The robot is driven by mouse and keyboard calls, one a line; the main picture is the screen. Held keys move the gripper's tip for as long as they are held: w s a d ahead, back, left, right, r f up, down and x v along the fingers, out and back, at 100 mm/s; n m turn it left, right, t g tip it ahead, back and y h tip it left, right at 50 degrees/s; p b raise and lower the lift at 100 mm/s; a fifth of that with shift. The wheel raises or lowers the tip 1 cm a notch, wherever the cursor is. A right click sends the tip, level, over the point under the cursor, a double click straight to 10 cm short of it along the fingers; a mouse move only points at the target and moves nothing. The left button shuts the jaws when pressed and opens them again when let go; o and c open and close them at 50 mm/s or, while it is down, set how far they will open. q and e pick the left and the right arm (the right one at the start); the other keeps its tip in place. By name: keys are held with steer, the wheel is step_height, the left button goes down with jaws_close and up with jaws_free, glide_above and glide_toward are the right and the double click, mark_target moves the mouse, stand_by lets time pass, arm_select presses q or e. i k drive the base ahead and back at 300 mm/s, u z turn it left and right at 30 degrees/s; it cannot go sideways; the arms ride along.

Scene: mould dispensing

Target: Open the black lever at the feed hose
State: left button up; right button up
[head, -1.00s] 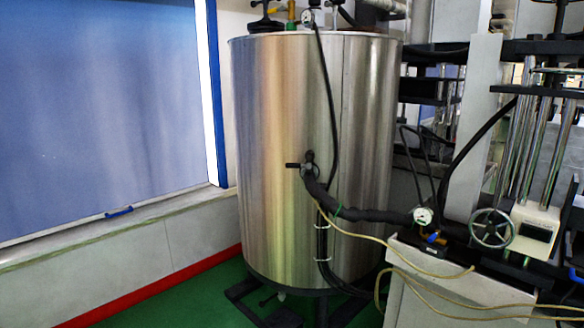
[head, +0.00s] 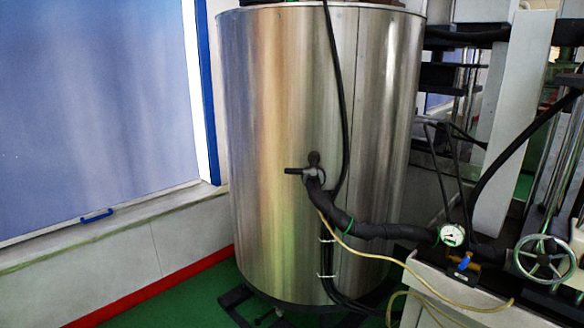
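The black lever (head: 294,171) sits on a valve on the front of the large steel tank (head: 270,110). It points to the left, roughly level. The thick black feed hose (head: 376,229) leaves the valve just below the lever and runs down and right towards a pressure gauge. Neither of my grippers shows in the head view, and nothing touches the lever.
A pressure gauge (head: 451,235), a blue-handled valve (head: 464,263) and a handwheel (head: 543,259) stand at the right. A thin yellowish hose (head: 375,256) hangs below the feed hose. A blue blind (head: 90,100) is at the left. Green floor (head: 180,305) shows before the tank.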

mark_target(313, 172)
steer(key=u, duration=0.2)
steer(key=k, duration=0.7)
steer(key=z, duration=0.25)
steer(key=i, duration=0.85)
steer(key=u, duration=0.15)
steer(key=k, duration=0.65)
steer(key=z, duration=0.55)
steer(key=i, duration=1.3)
steer(key=u, duration=0.2)
